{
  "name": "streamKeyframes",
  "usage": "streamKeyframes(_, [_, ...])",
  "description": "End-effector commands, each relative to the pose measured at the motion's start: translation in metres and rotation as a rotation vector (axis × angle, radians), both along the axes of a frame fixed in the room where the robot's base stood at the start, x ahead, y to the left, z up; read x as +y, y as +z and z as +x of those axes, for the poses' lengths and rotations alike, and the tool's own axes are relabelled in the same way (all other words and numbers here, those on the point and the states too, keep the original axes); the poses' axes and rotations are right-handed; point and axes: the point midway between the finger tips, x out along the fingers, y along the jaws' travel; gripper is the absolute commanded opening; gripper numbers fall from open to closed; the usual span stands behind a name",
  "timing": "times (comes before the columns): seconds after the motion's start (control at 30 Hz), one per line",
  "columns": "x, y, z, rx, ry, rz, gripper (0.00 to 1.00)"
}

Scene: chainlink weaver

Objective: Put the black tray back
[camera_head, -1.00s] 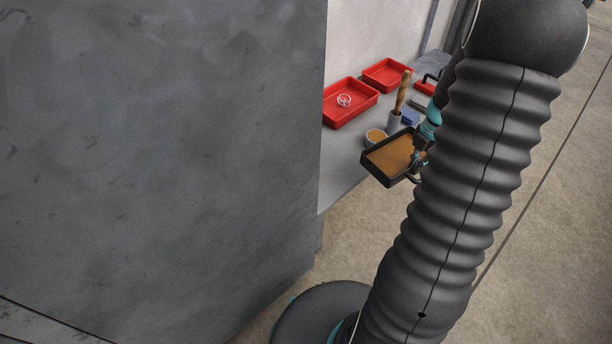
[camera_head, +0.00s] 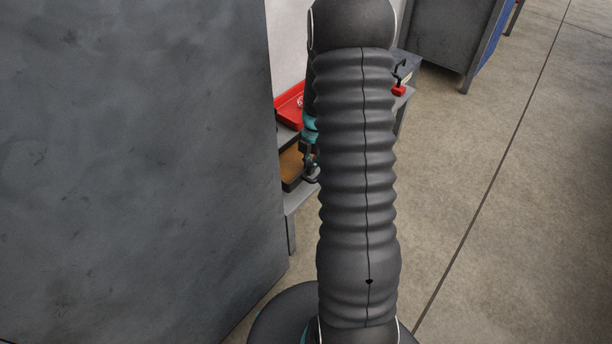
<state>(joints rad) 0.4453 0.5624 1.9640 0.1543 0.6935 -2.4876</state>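The black tray (camera_head: 292,185) shows only in part, left of my arm. Its inside looks brown. The rest of it is hidden behind my arm. My gripper (camera_head: 311,172) is at the tray's right edge and appears shut on it, though the fingertips are small and partly covered. The tray seems held up beside the front of the grey bench (camera_head: 300,198); I cannot tell whether it touches the bench.
A red tray (camera_head: 289,105) lies on the bench, and a small red object (camera_head: 398,90) is at its far end. A large grey panel (camera_head: 130,170) fills the left. A dark cabinet (camera_head: 445,45) stands behind. The floor on the right is clear.

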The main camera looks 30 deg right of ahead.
Motion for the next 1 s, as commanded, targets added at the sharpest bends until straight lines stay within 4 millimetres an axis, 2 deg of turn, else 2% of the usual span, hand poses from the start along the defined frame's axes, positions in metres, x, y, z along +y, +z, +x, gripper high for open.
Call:
streamKeyframes(0.27, [0.008,-0.010,0.007,-0.001,-0.002,-0.001,0.00])
streamKeyframes(0.57, [0.007,-0.044,0.006,-0.001,-0.001,0.000,0.00])
streamKeyframes(0.97, [0.007,-0.049,0.007,-0.002,-0.001,0.000,0.00])
streamKeyframes(1.0, [0.007,-0.048,0.006,-0.001,-0.001,0.000,0.11])
